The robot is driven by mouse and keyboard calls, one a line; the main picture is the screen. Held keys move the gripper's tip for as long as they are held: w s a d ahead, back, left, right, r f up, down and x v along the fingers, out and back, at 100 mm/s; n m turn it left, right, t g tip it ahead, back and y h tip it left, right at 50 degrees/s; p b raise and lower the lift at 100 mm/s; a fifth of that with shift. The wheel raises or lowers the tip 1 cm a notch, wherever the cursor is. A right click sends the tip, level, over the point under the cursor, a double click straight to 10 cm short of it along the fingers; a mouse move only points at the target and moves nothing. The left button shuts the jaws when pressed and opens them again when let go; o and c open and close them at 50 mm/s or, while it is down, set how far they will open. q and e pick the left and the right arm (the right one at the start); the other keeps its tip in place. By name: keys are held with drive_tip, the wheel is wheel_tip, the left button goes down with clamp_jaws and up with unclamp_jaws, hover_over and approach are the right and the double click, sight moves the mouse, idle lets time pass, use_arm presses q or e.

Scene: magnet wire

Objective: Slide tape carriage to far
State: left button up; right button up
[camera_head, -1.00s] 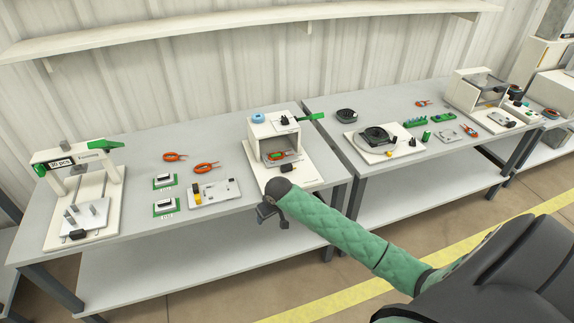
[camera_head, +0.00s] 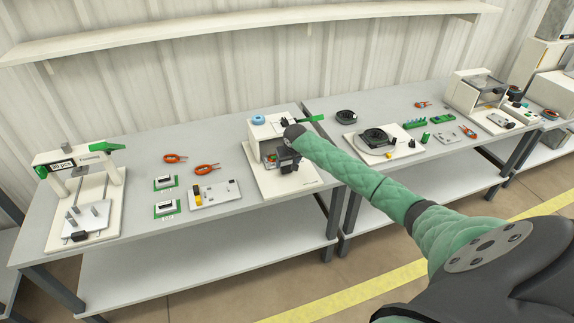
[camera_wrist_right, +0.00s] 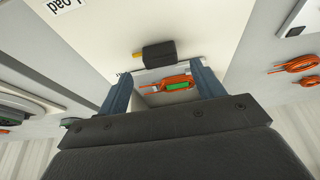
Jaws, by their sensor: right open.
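My left gripper is not in view.
Circuit boards (camera_head: 166,207), a white plate (camera_head: 215,194) and orange-handled tools (camera_head: 206,169) lie left of the station. A press-like fixture (camera_head: 84,200) stands at the far left. A round black device (camera_head: 376,138) is on the right table.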

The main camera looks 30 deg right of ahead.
sight(286, 166)
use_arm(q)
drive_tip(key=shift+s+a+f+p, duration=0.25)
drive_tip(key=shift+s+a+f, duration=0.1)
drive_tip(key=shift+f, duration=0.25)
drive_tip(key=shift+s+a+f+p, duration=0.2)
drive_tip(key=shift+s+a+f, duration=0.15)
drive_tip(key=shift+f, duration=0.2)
use_arm(e)
drive_tip(key=shift+x, duration=1.95)
